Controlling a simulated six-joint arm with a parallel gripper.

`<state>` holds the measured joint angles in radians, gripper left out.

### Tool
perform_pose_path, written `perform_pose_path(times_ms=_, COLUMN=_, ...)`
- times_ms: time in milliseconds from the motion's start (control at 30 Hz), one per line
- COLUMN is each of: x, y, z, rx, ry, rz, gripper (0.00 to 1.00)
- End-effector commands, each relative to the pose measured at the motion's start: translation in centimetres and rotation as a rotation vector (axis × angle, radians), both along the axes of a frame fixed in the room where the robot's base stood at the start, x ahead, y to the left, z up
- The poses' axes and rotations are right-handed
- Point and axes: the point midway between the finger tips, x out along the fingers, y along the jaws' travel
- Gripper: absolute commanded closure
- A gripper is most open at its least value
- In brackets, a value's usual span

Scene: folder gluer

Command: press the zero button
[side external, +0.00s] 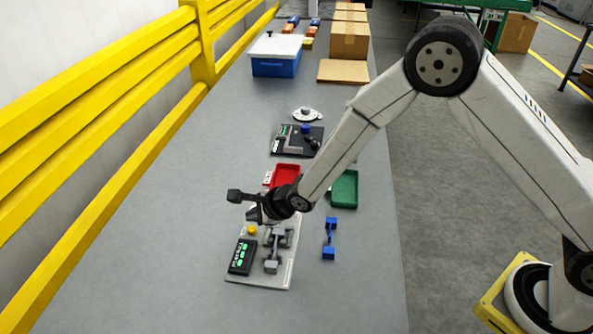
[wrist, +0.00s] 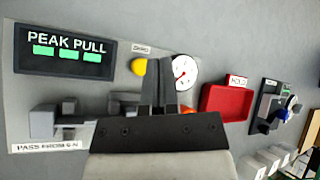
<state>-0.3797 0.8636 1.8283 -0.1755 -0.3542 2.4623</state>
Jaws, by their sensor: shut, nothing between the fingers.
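The yellow button (wrist: 139,66) sits on the grey plate of the pull tester, just below a small label (wrist: 141,49) that seems to read ZERO. In the side view the yellow button (side external: 252,231) is at the plate's far left part, beyond the black display (side external: 243,256). My gripper (wrist: 166,62) is shut and empty; its fingertips appear just right of the button, between it and a white dial gauge (wrist: 184,72). In the side view my gripper (side external: 256,214) is over the plate's far end. I cannot tell how high the tips are.
The "PEAK PULL" display (wrist: 66,52) and grey clamps (side external: 272,266) share the plate. A red tray (side external: 286,175), a green tray (side external: 344,203) and a blue part (side external: 330,240) are nearby. A yellow rail (side external: 100,178) runs along the left. The table's near left is clear.

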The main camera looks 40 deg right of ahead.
Motion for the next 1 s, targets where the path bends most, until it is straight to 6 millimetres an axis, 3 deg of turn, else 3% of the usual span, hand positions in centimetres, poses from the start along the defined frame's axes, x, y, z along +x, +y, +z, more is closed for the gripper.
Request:
perform_pose_path(times_ms=500, x=0.0, y=0.0, z=3.5, rx=-0.001, ry=-0.001, rz=0.0, gripper=1.0)
perform_pose_path(times_ms=1000, x=0.0, y=0.0, z=3.8, rx=-0.001, ry=0.0, rz=-0.001, gripper=1.0)
